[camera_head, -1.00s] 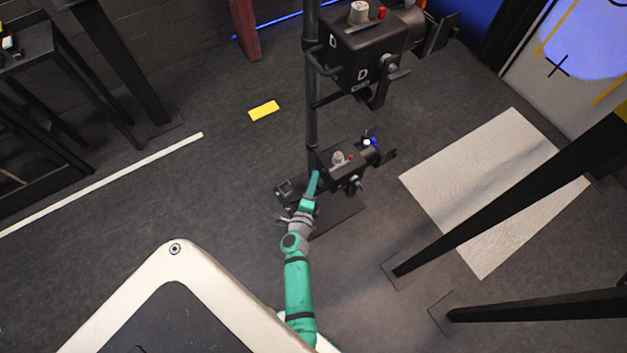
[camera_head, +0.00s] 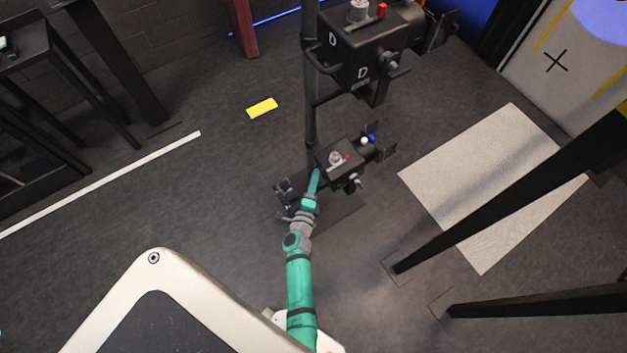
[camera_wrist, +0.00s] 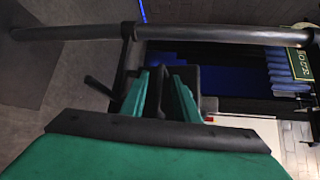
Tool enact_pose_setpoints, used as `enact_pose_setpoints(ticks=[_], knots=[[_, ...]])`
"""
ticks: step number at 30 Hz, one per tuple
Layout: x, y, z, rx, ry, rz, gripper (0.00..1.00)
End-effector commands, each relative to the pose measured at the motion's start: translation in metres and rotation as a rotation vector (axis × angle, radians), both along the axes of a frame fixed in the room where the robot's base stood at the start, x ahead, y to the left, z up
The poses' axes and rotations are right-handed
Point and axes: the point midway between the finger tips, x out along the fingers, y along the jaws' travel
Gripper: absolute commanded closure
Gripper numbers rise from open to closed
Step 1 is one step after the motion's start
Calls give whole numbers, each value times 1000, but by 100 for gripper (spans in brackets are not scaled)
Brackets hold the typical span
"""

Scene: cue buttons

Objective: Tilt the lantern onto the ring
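The lower black lantern (camera_head: 342,160) hangs on an upright pole (camera_head: 311,110), with a grey knob on top and flaps at its right end. My gripper (camera_head: 315,181) is at the lantern's near left side, appearing to touch it. In the wrist view my two green fingers (camera_wrist: 164,95) stand apart, with dark material between or behind them. Whether they clamp it is unclear. A pale blue-violet light spot (camera_head: 607,18) lies on the wall panel at the upper right, above and right of a black cross (camera_head: 556,61). I cannot make out a ring.
A second, larger lantern (camera_head: 365,45), marked D, hangs higher on the same pole. Black legs (camera_head: 500,215) cross the right side over a pale floor mat (camera_head: 490,185). A yellow block (camera_head: 262,108) lies on the floor. Dark floor between mat and pole is clear.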

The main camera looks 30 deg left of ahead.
Motion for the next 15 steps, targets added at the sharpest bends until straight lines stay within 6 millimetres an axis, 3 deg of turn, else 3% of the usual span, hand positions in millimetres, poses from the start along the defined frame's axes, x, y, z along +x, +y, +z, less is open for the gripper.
enact_pose_setpoints(ticks=[8, 15], knots=[[-3, -2, -1, -1, 2, -1, 72], [-31, -11, 2, -1, 4, 3, 72]])
